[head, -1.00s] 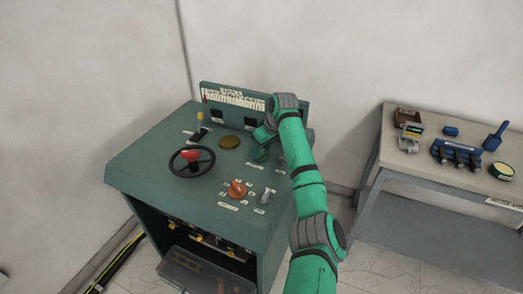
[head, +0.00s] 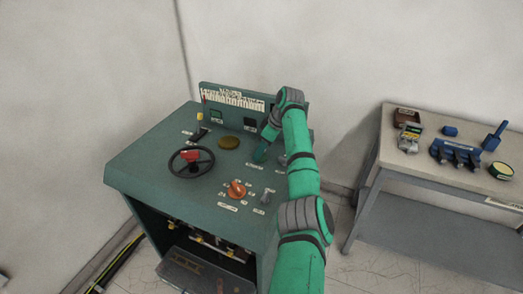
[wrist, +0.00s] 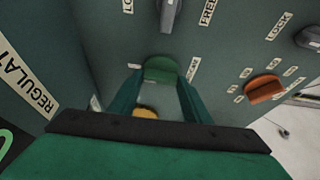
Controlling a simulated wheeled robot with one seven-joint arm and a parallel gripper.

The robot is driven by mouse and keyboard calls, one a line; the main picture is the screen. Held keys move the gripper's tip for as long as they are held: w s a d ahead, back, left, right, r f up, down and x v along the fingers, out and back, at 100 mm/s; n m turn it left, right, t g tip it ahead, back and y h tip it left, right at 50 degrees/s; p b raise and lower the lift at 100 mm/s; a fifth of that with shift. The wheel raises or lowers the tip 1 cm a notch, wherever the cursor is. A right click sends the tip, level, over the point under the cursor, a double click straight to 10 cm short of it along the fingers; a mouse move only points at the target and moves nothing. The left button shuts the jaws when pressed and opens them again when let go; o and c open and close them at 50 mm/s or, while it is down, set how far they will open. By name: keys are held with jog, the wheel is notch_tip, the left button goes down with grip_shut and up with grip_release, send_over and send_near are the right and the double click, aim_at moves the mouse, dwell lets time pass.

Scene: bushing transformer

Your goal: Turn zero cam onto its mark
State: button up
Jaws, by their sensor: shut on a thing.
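The wrist view shows a green knob (wrist: 160,68) on the panel, between the two green fingers of my gripper (wrist: 160,84). I take this knob to be the zero cam. The fingers appear closed on its sides. Small white labels lie beside the knob. I cannot read a mark there.
The green console (head: 150,165) carries a black handwheel (head: 174,163) with a red hub, an olive disc (head: 228,142), an orange knob (head: 237,189) and a grey lever (head: 265,197). Another grey lever (wrist: 170,15) sits close to the fingers. A side table (head: 395,150) stands right.

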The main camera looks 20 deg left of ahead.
jog(key=o, duration=1)
jog(key=shift+o, duration=0.2)
jog(key=v, duration=1.1)
jog(key=shift+a, duration=0.1)
